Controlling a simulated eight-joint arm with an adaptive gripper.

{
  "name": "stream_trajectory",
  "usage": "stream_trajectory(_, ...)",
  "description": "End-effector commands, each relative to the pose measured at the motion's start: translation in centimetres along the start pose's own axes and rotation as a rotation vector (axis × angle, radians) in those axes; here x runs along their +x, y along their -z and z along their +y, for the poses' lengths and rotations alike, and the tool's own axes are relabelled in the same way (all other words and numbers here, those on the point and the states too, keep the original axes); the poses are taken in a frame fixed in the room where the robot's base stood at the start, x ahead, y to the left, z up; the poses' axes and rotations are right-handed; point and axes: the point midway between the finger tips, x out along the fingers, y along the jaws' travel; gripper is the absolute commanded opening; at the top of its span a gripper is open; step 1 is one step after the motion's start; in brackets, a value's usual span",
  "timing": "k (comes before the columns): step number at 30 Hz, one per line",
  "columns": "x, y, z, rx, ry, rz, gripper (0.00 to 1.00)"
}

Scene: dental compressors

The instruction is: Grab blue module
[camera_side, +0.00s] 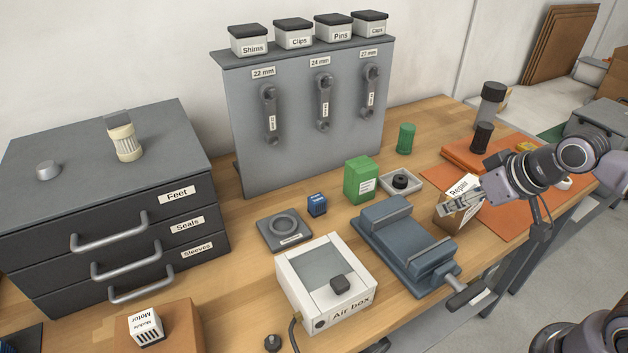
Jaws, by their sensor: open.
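A small blue module (317,205) stands on the wooden bench near the middle of the view, in front of the grey tool panel. My gripper (447,210) is on the right, at the small box labelled "Repair" and well to the right of the blue module. Its jaws are open, and the blue module is not between them. The jaws overlap the box in this view, and I cannot tell whether they touch it.
A green box (360,180) stands right of the module, with a grey ring plate (284,229) to its left. A blue-grey vise (405,245) and a white air box (325,283) stand in front. The tool panel (300,120) rises behind.

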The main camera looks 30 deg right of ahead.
Motion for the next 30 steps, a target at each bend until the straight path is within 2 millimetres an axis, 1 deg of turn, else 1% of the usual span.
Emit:
stream_trajectory(2, -0.2, 1.3, -0.5, 0.052, 0.006, -0.022, 0.55)
stream_trajectory(7, -0.1, 5.1, -2.0, 0.249, 0.008, -0.104, 0.55)
stream_trajectory(14, 1.3, 10.1, -4.6, 0.537, -0.027, -0.223, 0.55)
stream_trajectory(15, 1.7, 10.9, -5.1, 0.587, -0.038, -0.242, 0.55)
stream_trajectory(21, 4.2, 14.3, -8.0, 0.829, -0.113, -0.334, 0.55)
stream_trajectory(26, 6.9, 16.4, -10.5, 1.018, -0.196, -0.395, 0.55)
stream_trajectory(30, 9.6, 17.6, -12.9, 1.178, -0.285, -0.436, 0.55)
